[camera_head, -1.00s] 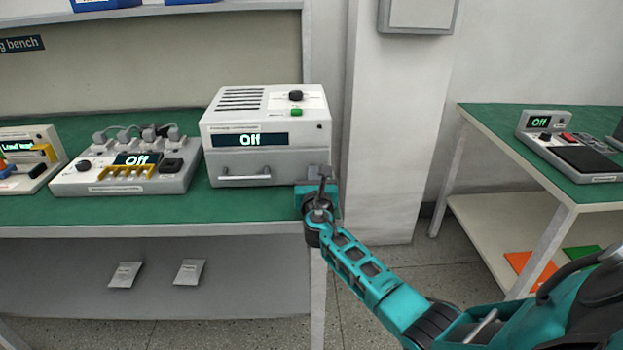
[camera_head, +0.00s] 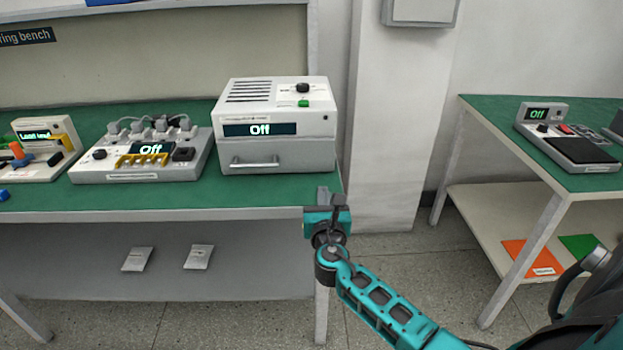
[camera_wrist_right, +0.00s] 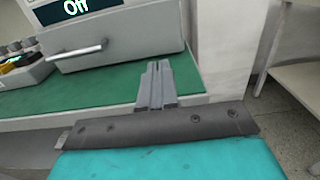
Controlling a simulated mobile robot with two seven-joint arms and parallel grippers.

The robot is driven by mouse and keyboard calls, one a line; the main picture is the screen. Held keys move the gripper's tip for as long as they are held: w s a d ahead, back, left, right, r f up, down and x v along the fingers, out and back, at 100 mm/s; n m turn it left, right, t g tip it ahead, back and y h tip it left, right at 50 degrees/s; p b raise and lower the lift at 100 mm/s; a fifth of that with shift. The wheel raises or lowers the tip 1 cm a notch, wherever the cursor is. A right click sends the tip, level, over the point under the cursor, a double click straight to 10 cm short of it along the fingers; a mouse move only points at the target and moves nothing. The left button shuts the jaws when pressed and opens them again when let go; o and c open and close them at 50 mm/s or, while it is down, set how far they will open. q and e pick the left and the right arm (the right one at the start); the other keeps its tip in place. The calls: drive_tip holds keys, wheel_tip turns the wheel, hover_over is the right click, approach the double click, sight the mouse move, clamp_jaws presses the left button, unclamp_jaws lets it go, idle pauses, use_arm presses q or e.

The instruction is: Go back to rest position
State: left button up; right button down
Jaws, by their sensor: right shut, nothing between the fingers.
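My right gripper (camera_head: 325,196) is shut and empty, its grey fingers together. It is in front of the bench's right front corner, below and right of the white oven-like box (camera_head: 278,157). It also shows in the right wrist view (camera_wrist_right: 155,82), with the green bench top (camera_wrist_right: 95,96) beyond its fingers. The teal right arm comes in from the lower right of the head view. My left gripper is in neither view.
On the green bench (camera_head: 190,200) stand a grey charger-like unit (camera_head: 130,175) with plugs and a panel (camera_head: 45,165) with coloured parts. A second table (camera_head: 490,115) stands at the right. Bare floor (camera_head: 400,262) lies between them.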

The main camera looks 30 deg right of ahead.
drive_tip(key=s+a+f+m+g+y+p, duration=0.1)
drive_tip(key=s+a+f+m+g+y, duration=0.35)
drive_tip(key=s+a+f+m, duration=0.75)
drive_tip(key=s+a+m+y+p, duration=0.1)
drive_tip(key=s+a+m+y, duration=0.5)
drive_tip(key=s+m, duration=0.4)
drive_tip(key=a+m, duration=0.1)
drive_tip(key=m, duration=0.4)
drive_tip(key=shift+s+a+y, duration=0.35)
drive_tip(key=shift+s+a, duration=0.05)
drive_tip(key=shift+f, duration=0.1)
drive_tip(key=c, duration=1.8)
unclamp_jaws()
